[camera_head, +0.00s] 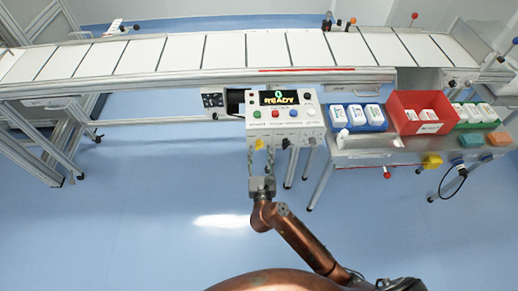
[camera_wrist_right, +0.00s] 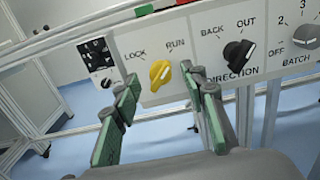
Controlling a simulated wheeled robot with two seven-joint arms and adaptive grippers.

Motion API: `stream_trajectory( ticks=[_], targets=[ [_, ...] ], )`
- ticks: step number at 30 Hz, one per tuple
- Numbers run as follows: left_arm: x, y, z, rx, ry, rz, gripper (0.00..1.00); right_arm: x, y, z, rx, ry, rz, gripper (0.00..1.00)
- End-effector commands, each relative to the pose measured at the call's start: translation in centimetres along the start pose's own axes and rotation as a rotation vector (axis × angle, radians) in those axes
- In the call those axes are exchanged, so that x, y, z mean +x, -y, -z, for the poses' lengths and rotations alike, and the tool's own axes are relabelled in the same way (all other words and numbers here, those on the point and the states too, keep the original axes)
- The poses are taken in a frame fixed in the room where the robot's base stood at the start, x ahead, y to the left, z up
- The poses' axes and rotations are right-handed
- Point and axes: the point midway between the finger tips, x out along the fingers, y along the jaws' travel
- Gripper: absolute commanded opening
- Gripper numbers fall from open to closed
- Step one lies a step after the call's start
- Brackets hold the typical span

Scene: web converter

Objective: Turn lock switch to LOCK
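The yellow lock switch (camera_wrist_right: 160,73) is on the white control panel (camera_wrist_right: 205,30), between the labels LOCK and RUN. Its pale mark points up and right, toward RUN. It is small in the head view (camera_head: 259,144), on the panel's lower front. My right gripper (camera_head: 261,161) is in front of the panel, below the switch. In the right wrist view its green fingers (camera_wrist_right: 160,90) are spread, one on each side of the switch, with visible gaps between them and the knob. It holds nothing. My left gripper is not in view.
A black DIRECTION knob (camera_wrist_right: 238,54) is just right of the right finger, with a BATCH dial (camera_wrist_right: 306,37) farther right. The display (camera_head: 279,98) reads READY above several buttons. A table (camera_head: 375,143) with blue, red and green bins stands right. The conveyor (camera_head: 200,57) runs behind.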

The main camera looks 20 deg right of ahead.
Motion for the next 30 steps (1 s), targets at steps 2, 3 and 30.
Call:
stream_trajectory(
  ticks=[2, 3, 30],
  targets=[
    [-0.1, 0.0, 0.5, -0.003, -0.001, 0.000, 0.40, 0.9, 0.0, 0.1, -0.002, 0.001, 0.000, 0.40],
    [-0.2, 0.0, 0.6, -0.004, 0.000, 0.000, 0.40, 1.3, 0.0, 0.1, -0.002, 0.001, 0.000, 0.40],
    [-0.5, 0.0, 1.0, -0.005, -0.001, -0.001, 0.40, 1.9, -0.1, 0.1, -0.002, 0.000, -0.001, 0.04]
  ],
)
